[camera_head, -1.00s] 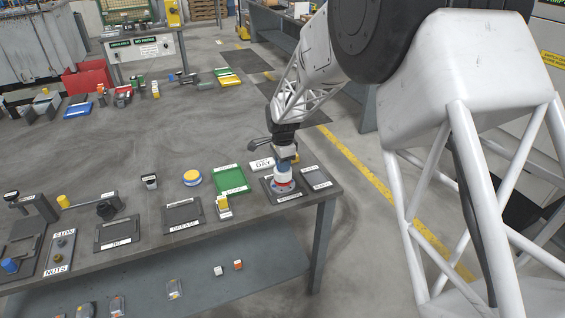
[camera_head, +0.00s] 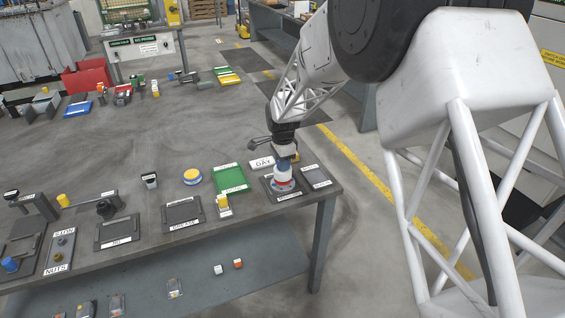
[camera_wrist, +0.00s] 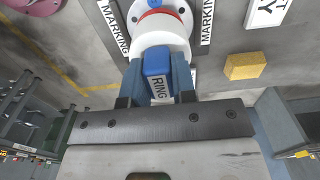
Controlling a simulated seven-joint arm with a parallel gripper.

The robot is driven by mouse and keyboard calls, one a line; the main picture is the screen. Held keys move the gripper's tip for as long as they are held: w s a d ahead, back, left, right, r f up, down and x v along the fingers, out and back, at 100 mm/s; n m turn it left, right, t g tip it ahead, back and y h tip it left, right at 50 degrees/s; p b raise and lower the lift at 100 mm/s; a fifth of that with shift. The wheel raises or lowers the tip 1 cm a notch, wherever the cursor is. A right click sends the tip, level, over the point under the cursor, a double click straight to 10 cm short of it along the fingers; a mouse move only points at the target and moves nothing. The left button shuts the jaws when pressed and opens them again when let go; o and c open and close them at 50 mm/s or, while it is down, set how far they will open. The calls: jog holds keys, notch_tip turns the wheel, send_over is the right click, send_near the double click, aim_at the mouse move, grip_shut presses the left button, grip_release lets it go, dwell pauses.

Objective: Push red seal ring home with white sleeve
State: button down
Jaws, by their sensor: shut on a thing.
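My gripper (camera_wrist: 156,99) is shut on the bright blue grip (camera_wrist: 155,62), labelled RING, of the white sleeve (camera_wrist: 160,34). In the head view the white sleeve (camera_head: 283,174) stands upright under my gripper (camera_head: 285,158), over the station at the table's right end. The red seal ring (camera_wrist: 158,12) shows at the sleeve's far end, against a white flange (camera_wrist: 179,9) with bolt holes. In the head view the red ring (camera_head: 284,185) is a thin band below the sleeve. How far the ring is seated cannot be told.
MARKING labels (camera_wrist: 113,27) flank the flange. A yellow block (camera_wrist: 244,66) lies to the right in the wrist view. A green tray (camera_head: 231,178), a yellow-topped block (camera_head: 222,205) and a dark GREASE tray (camera_head: 183,213) lie left of the station. The table edge is close on the right.

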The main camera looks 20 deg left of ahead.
jog(key=shift+f, duration=1.3)
dwell(1.9)
jog(key=shift+r, duration=3.6)
